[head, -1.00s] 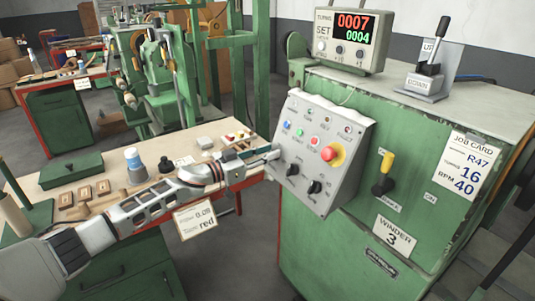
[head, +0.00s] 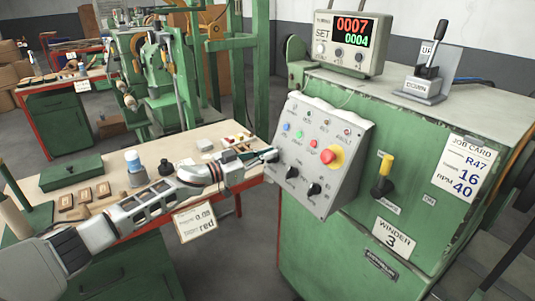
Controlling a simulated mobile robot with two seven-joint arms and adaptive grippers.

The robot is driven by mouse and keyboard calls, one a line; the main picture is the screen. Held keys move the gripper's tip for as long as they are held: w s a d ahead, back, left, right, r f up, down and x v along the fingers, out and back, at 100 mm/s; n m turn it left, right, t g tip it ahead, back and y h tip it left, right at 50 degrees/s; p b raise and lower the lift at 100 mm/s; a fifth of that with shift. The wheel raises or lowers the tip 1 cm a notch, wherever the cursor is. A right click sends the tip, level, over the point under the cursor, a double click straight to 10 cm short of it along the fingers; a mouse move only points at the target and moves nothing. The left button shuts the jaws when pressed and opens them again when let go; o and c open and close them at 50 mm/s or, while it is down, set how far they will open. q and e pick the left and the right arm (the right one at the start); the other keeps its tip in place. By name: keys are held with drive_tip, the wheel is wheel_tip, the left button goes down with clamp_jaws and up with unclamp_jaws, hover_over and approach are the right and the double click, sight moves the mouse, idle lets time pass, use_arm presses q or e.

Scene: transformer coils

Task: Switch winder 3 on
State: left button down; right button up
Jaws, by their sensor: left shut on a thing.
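Winder 3 is the green machine (head: 350,225) at the right, with a "WINDER 3" plate (head: 394,238). Its grey control box (head: 325,197) carries small lamps and buttons, a red mushroom button on yellow (head: 332,156) and two black rotary knobs (head: 292,172) (head: 314,189). A yellow-handled switch (head: 385,170) points up on the front, with a label to its right reading ON. My left gripper (head: 269,157) is at the control box's left edge, its fingers closed. What is between them is too small and hidden to name. My right gripper is not in view.
A counter display (head: 352,40) reads 0007 and 0004. A lever (head: 432,68) between UP and DOWN labels stands on the machine top. A job card (head: 466,172) is on the front. The bench (head: 125,180) under my left arm holds a green box (head: 71,170) and small parts.

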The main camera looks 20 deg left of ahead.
use_arm(q)
drive_tip(key=m+g, duration=0.1)
drive_tip(key=m, duration=0.3)
drive_tip(key=f+m+g+h+b, duration=0.1)
drive_tip(key=m+g, duration=0.1)
drive_tip(key=m, duration=0.2)
drive_tip(key=f+m+g, duration=0.1)
drive_tip(key=m, duration=0.2)
drive_tip(key=shift+s+m+g+h, duration=0.3)
drive_tip(key=shift+s+m, duration=0.1)
drive_tip(key=m+g, duration=0.1)
drive_tip(key=m, duration=0.1)
drive_tip(key=m+b, duration=0.1)
drive_tip(key=m, duration=0.2)
drive_tip(key=shift+g, duration=0.4)
drive_tip(key=shift+a+r+m+g+y, duration=0.1)
drive_tip(key=shift+m+g+y, duration=0.4)
drive_tip(key=shift+m, duration=0.8)
drive_tip(key=shift+r, duration=0.15)
drive_tip(key=c, duration=2.2)
unclamp_jaws()
drive_tip(key=shift+t, duration=0.3)
drive_tip(key=shift+w, duration=0.1)
